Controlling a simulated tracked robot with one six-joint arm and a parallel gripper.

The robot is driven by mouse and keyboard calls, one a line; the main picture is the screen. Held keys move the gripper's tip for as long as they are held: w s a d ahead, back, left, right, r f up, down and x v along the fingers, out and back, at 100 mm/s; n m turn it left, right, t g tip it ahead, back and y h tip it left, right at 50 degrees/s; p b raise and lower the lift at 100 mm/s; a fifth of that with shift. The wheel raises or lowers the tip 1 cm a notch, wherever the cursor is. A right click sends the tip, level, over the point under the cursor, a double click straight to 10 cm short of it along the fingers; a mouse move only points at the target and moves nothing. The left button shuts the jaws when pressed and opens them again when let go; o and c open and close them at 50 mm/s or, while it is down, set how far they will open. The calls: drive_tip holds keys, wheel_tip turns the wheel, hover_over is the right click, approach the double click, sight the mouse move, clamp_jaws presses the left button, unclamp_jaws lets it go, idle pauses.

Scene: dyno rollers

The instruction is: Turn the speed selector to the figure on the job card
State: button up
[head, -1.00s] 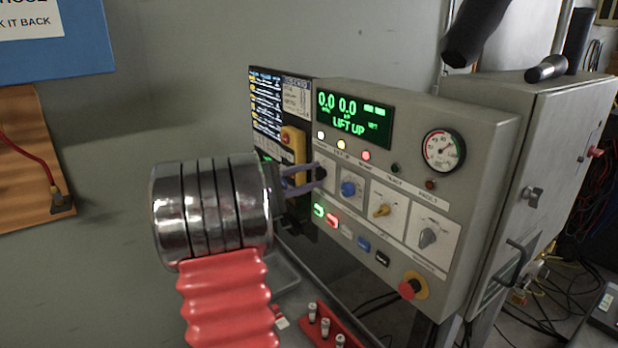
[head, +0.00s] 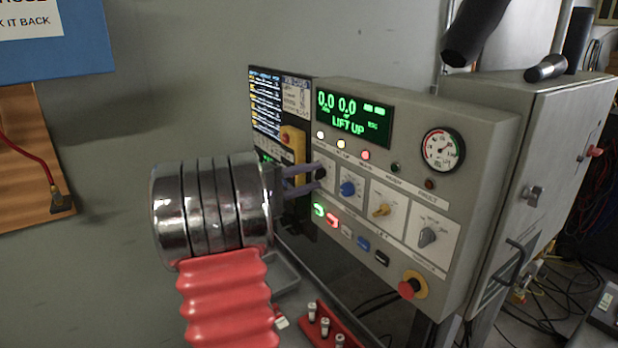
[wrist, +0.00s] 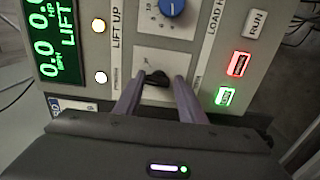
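The control panel (head: 455,185) carries a row of selector knobs; their labels are too small to read in the head view. The leftmost black knob (head: 320,173) is partly hidden by my gripper (head: 318,178). In the wrist view the same black knob (wrist: 157,78) lies between and just beyond the fingertips of my gripper (wrist: 157,85). The fingers are apart, with a small gap visible on each side; contact cannot be confirmed. I cannot tell which knob is the speed selector. A small printed card (head: 297,96), perhaps the job card, is beside the display, its figures unreadable.
A blue knob (head: 347,188), a yellow knob (head: 380,210) and a grey knob (head: 428,237) sit to the right. Lit green and red buttons (head: 332,219) and a red emergency stop (head: 410,288) lie below. The green display (head: 350,115) reads LIFT UP.

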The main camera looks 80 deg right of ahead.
drive_tip(key=o, duration=0.4)
drive_tip(key=shift+c, duration=0.2)
drive_tip(key=shift+w+r, duration=0.1)
drive_tip(key=v, duration=1.3)
drive_tip(key=shift+w+a, duration=0.15)
drive_tip(key=shift+a, duration=0.15)
